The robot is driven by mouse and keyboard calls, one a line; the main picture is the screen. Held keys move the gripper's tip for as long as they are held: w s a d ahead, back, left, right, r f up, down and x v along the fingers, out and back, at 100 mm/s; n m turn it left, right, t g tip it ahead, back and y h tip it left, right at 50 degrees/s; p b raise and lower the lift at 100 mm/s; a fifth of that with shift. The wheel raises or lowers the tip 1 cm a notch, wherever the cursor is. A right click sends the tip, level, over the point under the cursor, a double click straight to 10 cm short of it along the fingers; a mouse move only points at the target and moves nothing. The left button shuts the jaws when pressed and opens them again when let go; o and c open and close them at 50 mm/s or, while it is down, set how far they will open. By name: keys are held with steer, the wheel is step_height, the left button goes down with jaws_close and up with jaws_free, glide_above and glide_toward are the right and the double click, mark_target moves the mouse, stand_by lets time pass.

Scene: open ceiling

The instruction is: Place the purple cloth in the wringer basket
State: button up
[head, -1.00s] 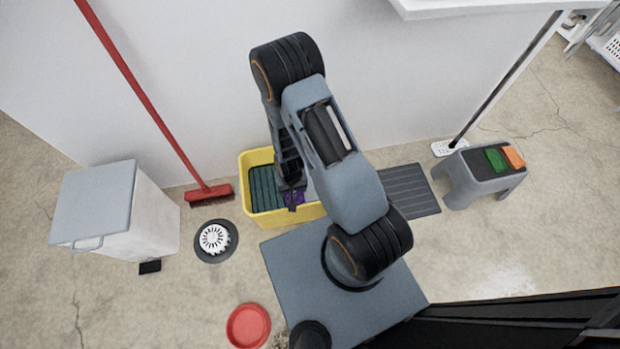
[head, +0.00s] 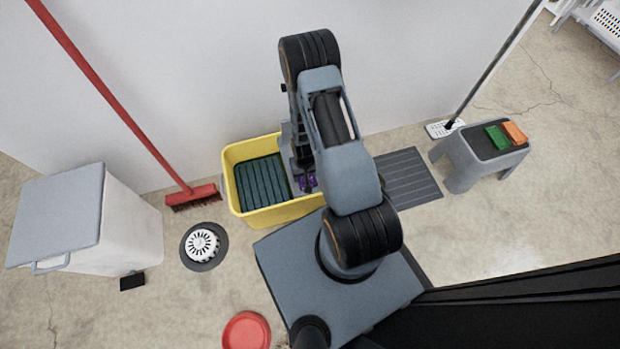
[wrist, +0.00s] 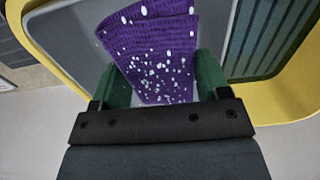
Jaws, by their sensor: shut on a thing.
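My gripper (head: 305,181) is over the right part of the yellow bucket (head: 237,214) in the head view. It is shut on the purple cloth (head: 309,182), mostly hidden behind my arm there. In the wrist view the cloth (wrist: 150,45), purple with white specks, spreads out beyond the green fingertips of my gripper (wrist: 155,88). The dark green ribbed wringer basket (head: 262,182) fills the bucket's left part, and the cloth is to its right. In the wrist view the basket (wrist: 270,38) is at upper right, with a plain grey surface at left. I cannot tell whether the cloth touches the bucket.
A red broom (head: 193,195) leans on the wall left of the bucket. A white bin (head: 125,225), a round drain (head: 203,245) and a red dish (head: 246,331) are at left and front. A ribbed mat (head: 408,178) and a grey stool (head: 470,160) with sponges are at right.

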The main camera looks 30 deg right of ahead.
mark_target(310, 176)
steer(key=shift+w+d+f+b, duration=0.15)
steer(key=shift+d+f+b, duration=0.1)
steer(key=shift+d+f, duration=0.35)
steer(key=shift+w+d+f+b, duration=0.15)
steer(key=shift+d+f+b, duration=0.2)
steer(key=shift+f, duration=0.35)
steer(key=shift+w+d+f+b, duration=0.15)
steer(key=shift+f+b, duration=0.35)
steer(key=shift+f, duration=0.35)
steer(key=shift+s+d+f+b, duration=0.1)
steer(key=shift+f+b, duration=0.4)
steer(key=shift+f, duration=0.35)
steer(key=shift+f, duration=0.15)
steer(key=o, duration=0.9)
